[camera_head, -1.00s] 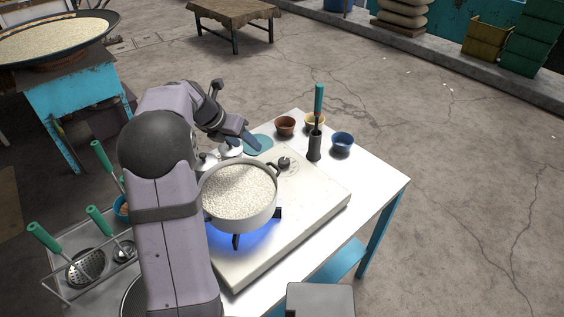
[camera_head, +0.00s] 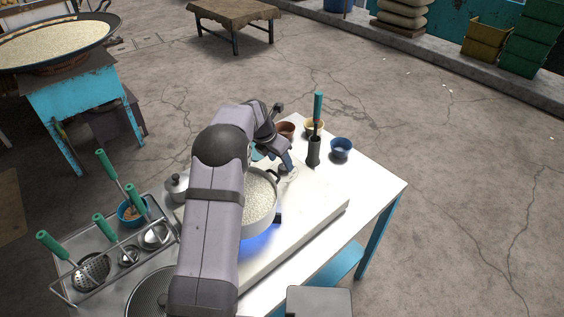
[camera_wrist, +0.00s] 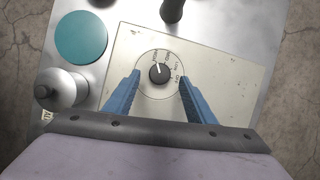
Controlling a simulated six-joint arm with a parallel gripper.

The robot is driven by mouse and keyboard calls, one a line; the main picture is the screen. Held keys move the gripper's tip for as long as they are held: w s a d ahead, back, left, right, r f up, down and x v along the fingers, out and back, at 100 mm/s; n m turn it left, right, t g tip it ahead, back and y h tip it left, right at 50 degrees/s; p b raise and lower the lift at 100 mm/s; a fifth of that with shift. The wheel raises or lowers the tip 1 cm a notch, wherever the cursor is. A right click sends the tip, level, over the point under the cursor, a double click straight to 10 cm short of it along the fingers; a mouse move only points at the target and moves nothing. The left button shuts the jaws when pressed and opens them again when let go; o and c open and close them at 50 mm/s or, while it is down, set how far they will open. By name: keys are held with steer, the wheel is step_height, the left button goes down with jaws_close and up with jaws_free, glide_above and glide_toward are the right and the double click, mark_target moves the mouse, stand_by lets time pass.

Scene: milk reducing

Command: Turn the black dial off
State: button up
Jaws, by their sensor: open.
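The black dial (camera_wrist: 159,73) sits on the cream stove top (camera_wrist: 214,75), inside a thin printed ring with markings, in the wrist view. A white pointer line on it points up and slightly left. My gripper (camera_wrist: 160,79) is open and empty, with one blue finger on each side of the dial, apart from it. In the head view my gripper (camera_head: 287,160) is over the dial's place beyond the pot, and the dial is hidden. The pot (camera_head: 263,205) of white contents stands over a blue flame (camera_head: 257,244), partly hidden by my arm.
A teal disc (camera_wrist: 81,37) and a metal lidded jar (camera_wrist: 62,89) lie left of the stove. A dark holder (camera_head: 313,152) with a green-handled tool, a blue bowl (camera_head: 341,148) and a brown bowl (camera_head: 286,130) stand behind. A utensil rack (camera_head: 103,262) is at left.

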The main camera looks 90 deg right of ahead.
mark_target(283, 167)
steer(key=shift+p+x, duration=0.35)
steer(key=shift+x, duration=1.1)
steer(key=shift+c, duration=0.3)
steer(key=c, duration=1)
steer(key=shift+o, duration=0.2)
steer(key=shift+m, duration=0.3)
steer(key=shift+w+d+m+g+y, duration=0.15)
steer(key=shift+m+g+y, duration=0.25)
steer(key=shift+m, duration=0.8)
steer(key=shift+d+m+g+y, duration=0.1)
steer(key=shift+m+g+y, duration=0.35)
steer(key=shift+m, duration=1.45)
steer(key=shift+m+y, duration=0.3)
steer(key=shift+y, duration=0.05)
